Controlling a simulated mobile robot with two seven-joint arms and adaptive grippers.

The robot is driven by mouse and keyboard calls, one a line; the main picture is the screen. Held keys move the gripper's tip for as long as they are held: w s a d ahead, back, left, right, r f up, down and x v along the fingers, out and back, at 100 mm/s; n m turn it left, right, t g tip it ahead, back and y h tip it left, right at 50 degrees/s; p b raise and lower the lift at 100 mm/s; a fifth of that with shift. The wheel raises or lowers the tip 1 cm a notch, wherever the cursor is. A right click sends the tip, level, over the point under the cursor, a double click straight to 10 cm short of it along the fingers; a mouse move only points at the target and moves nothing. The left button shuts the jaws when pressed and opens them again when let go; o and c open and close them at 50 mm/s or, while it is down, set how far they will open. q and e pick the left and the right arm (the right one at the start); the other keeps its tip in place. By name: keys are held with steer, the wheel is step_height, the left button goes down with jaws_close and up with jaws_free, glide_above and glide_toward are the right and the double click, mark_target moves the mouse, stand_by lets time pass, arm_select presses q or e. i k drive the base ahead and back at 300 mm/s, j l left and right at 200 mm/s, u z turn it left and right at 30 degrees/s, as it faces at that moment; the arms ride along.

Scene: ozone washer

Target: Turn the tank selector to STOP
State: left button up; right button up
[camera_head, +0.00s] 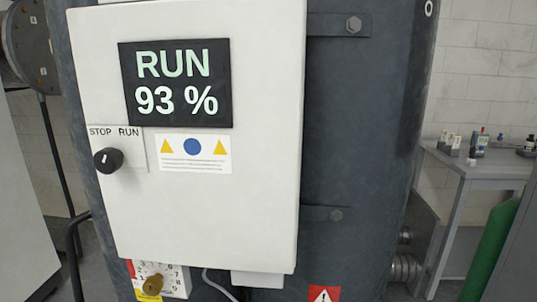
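The tank selector (108,160) is a round black knob on the left side of a white control box (220,220). It sits on a small pale plate (132,150) with STOP printed at upper left and RUN at upper right. A short light mark shows on the knob's face, but it is too small to tell surely which label it points to. The dark display (176,83) above reads RUN and 93 %. Neither of my grippers is in view, and nothing touches or covers the knob.
The box is mounted on a large dark grey tank (360,150). A dark bent rail (74,245) stands at lower left. A grey table (480,165) with small bottles is at right. The space before the box looks clear.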

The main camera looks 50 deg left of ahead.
mark_target(109, 160)
steer(key=u, duration=2.35)
